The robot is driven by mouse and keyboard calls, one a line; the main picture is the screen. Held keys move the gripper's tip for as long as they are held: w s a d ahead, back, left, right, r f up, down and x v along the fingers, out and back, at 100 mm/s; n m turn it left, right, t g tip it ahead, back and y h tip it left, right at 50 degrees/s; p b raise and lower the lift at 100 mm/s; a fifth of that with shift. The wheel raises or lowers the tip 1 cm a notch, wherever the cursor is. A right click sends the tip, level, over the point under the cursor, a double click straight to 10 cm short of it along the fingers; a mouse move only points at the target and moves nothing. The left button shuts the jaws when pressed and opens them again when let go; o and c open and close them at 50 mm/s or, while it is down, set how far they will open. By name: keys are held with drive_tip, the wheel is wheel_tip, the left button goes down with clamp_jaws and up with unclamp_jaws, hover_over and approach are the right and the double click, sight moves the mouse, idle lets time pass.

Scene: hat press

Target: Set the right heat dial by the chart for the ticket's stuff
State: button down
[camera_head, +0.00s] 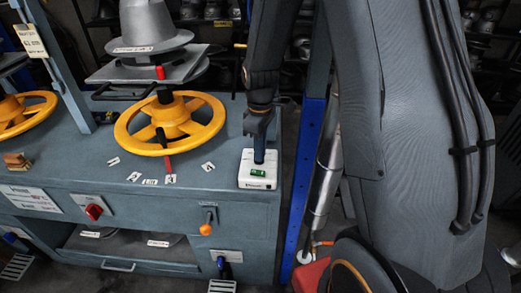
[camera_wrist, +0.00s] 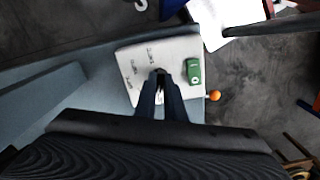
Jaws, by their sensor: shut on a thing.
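The white control box (camera_head: 246,182) stands on the right end of the grey bench, with a green switch (camera_head: 257,174) on its front side. In the wrist view the box (camera_wrist: 128,60) shows small dark marks around its middle, too small to read, and the green switch (camera_wrist: 193,70). My gripper (camera_head: 264,159) points straight down onto the box and is shut on the dial, a small dark knob (camera_wrist: 160,72) mostly hidden between the fingers. Its setting cannot be read. A hanging ticket (camera_head: 30,40) is at the upper left. A printed plate (camera_head: 30,198) is on the bench front; its text is unreadable.
A yellow handwheel (camera_head: 124,132) with a red-tipped handle and a grey hat form (camera_head: 152,25) stand left of the box. Small white tags (camera_head: 134,176) lie before it. An orange-tipped lever (camera_head: 206,229) and red switch (camera_head: 94,211) are on the bench front. A blue post (camera_head: 303,180) stands right.

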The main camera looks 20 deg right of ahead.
drive_tip(key=m+p, duration=0.1)
drive_tip(key=m, duration=0.4)
drive_tip(key=shift+m, duration=0.6)
drive_tip(key=c, duration=1.8)
unclamp_jaws()
drive_tip(key=shift+c, duration=0.2)
drive_tip(key=shift+r+b, duration=0.85)
drive_tip(key=shift+r, duration=3.1)
drive_tip(key=s+a+m+t, duration=0.1)
drive_tip(key=s+m, duration=0.2)
drive_tip(key=s, duration=1.2)
drive_tip(key=shift+s+a, duration=0.2)
drive_tip(key=shift+s, duration=0.2)
